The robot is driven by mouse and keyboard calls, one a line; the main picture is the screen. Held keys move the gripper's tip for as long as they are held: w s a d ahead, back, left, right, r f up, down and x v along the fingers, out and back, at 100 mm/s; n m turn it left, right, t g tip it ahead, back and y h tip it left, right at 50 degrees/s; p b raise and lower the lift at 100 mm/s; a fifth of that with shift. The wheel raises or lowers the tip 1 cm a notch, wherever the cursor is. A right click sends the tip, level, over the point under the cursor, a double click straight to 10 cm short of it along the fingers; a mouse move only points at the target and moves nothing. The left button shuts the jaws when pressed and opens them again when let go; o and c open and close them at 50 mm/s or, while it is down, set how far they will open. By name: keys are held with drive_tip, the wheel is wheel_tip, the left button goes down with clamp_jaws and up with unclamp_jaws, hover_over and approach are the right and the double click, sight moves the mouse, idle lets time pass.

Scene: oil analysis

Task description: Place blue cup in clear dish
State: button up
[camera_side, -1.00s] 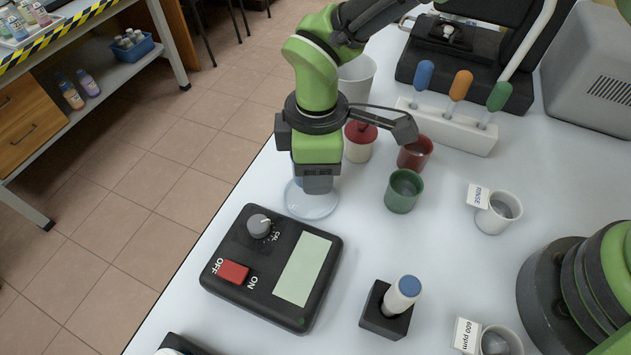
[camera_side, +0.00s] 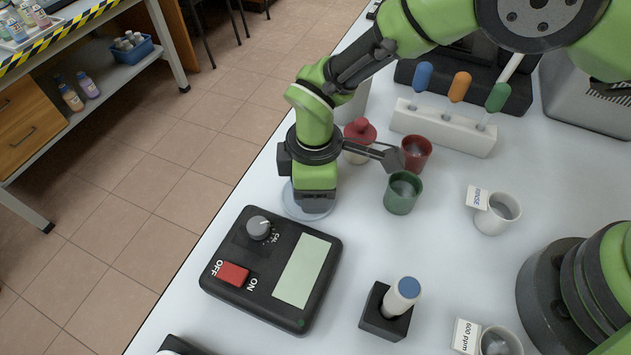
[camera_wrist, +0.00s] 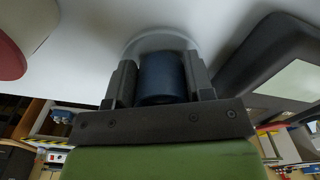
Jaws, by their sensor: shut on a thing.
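The blue cup (camera_wrist: 162,77) shows in the wrist view between the two fingers of my gripper (camera_wrist: 160,80), which is shut on it. In the side view my gripper (camera_side: 312,208) points down over the clear dish (camera_side: 291,206) and hides the cup. The dish's pale round rim shows around the gripper there, and in the wrist view the dish (camera_wrist: 160,38) lies just behind the cup. The cup is over or inside the dish; whether it touches the bottom I cannot tell.
The black CAL device (camera_side: 222,292) lies just in front of the dish. A red-lidded white jar (camera_side: 360,132), a red cup (camera_side: 416,152) and a green cup (camera_side: 401,205) stand to the right of my gripper. A dropper rack (camera_side: 445,128) stands behind them.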

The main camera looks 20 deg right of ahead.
drive_tip(key=o, duration=0.8)
drive_tip(key=shift+s+d+f, duration=0.15)
drive_tip(key=shift+s+f, duration=0.05)
drive_tip(key=shift+f, duration=0.35)
drive_tip(key=shift+o, duration=0.6)
wheel_tip(320, 180, up, 13)
drive_tip(key=shift+r, duration=0.2)
drive_tip(key=s+d+r+m+t+y, duration=0.25)
drive_tip(key=d+r+m, duration=0.65)
drive_tip(key=d+r, duration=0.7)
drive_tip(key=s+d+r+m+t, duration=0.2)
drive_tip(key=s+d+m+t, duration=0.2)
drive_tip(key=s, duration=0.9)
drive_tip(key=d+m, duration=0.3)
drive_tip(key=m, duration=0.2)
drive_tip(key=shift+r+t, duration=0.15)
drive_tip(key=shift+t, duration=0.2)
drive_tip(key=shift+h, duration=0.25)
